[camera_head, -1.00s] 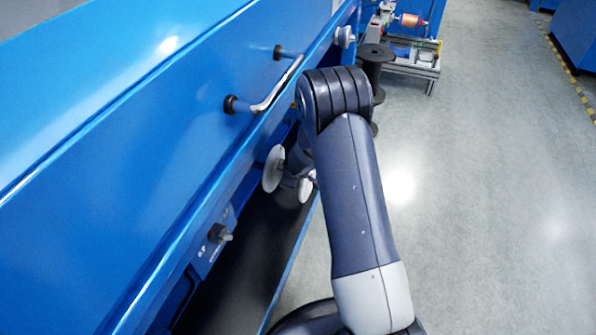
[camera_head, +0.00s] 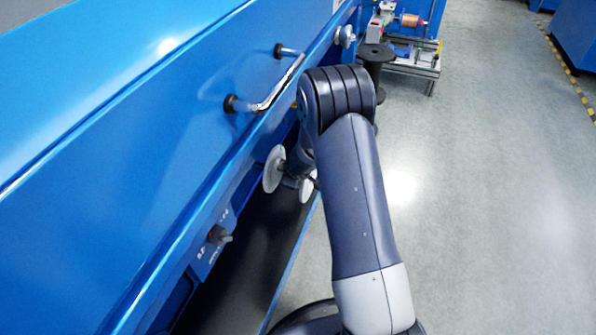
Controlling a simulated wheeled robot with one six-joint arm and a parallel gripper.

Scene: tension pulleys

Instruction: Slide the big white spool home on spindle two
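The big white spool shows as two white discs low on the side of the blue machine: a left disc (camera_head: 273,168) close to the machine and a right disc (camera_head: 307,188) farther out, partly hidden by my arm. A short bar runs between them. The spindle is hidden, so I cannot tell how far the spool sits on it. My wrist comes down right behind the discs. My gripper is around there, but its fingers are hidden or too small to make out, so I cannot tell whether it touches the spool.
A chrome handle (camera_head: 278,84) juts from the blue machine (camera_head: 130,130) above the spool. A switch knob (camera_head: 219,235) sits lower left. A small white pulley (camera_head: 345,36) is farther along. A dark reel (camera_head: 375,55) stands beyond my arm. The grey floor (camera_head: 490,200) at right is clear.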

